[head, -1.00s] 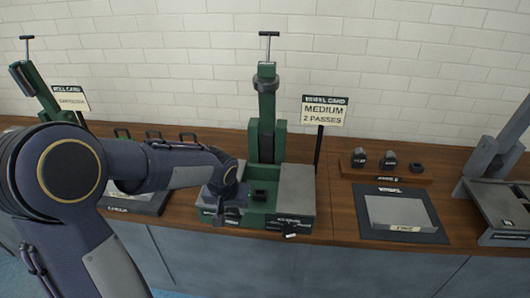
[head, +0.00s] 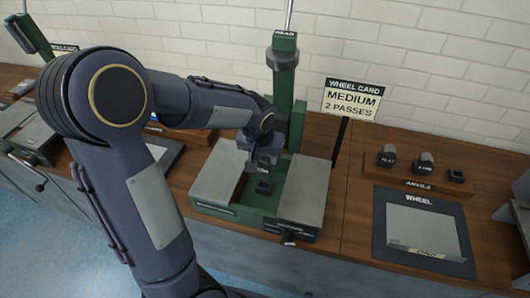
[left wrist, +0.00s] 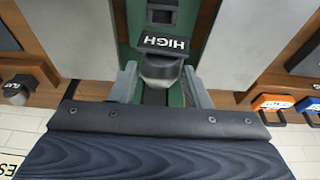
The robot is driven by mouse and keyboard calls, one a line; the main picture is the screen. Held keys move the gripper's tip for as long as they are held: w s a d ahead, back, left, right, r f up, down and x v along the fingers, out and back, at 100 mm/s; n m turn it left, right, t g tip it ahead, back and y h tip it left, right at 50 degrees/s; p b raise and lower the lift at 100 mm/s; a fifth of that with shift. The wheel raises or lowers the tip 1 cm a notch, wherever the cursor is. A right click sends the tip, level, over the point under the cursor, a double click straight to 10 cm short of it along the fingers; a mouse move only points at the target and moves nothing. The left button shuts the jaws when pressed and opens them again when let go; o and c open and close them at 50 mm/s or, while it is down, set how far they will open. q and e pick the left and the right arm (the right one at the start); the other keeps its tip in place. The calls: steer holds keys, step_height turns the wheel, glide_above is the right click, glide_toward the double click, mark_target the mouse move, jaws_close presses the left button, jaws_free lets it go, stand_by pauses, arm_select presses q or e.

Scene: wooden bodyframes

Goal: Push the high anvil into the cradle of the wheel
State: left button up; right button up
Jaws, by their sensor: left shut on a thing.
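The high anvil, a dark block lettered HIGH (left wrist: 165,46) with a grey rounded body, is between the fingers of my left gripper (left wrist: 160,88) in the left wrist view. The gripper is shut on it. In the head view the anvil (head: 263,161) shows small beside my left gripper (head: 254,164), just behind the cradle. The cradle (head: 264,188) is a small black holder on the green bed of the wheel machine (head: 287,205); it also shows past the anvil in the wrist view (left wrist: 162,15). Contact between anvil and cradle cannot be told. My right gripper is out of view.
The green column (head: 283,90) rises behind the cradle, with grey blocks (head: 218,172) on both sides. A wheel card (head: 352,97) reads MEDIUM, 2 PASSES. An anvil rack (head: 420,185) and a grey sheet on a WHEEL mat (head: 380,225) lie right.

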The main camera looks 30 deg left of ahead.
mark_target(262, 167)
arm_select(q)
steer(key=shift+w+a+r, duration=0.1)
steer(key=shift+r, duration=0.05)
steer(key=shift+a+r+h+p, duration=0.1)
steer(key=shift+r+h+p, duration=0.05)
steer(key=shift+h+p, duration=0.3)
steer(key=shift+f+h+b, duration=0.25)
steer(key=shift+f+b, duration=0.05)
steer(key=shift+b, duration=0.15)
steer(key=shift+f+b, duration=2.2)
steer(key=shift+f, duration=0.4)
steer(key=shift+f+b, duration=1.6)
steer(key=shift+b, duration=0.05)
steer(key=o, duration=1.5)
steer(key=shift+s, duration=0.2)
steer(key=shift+c, duration=0.2)
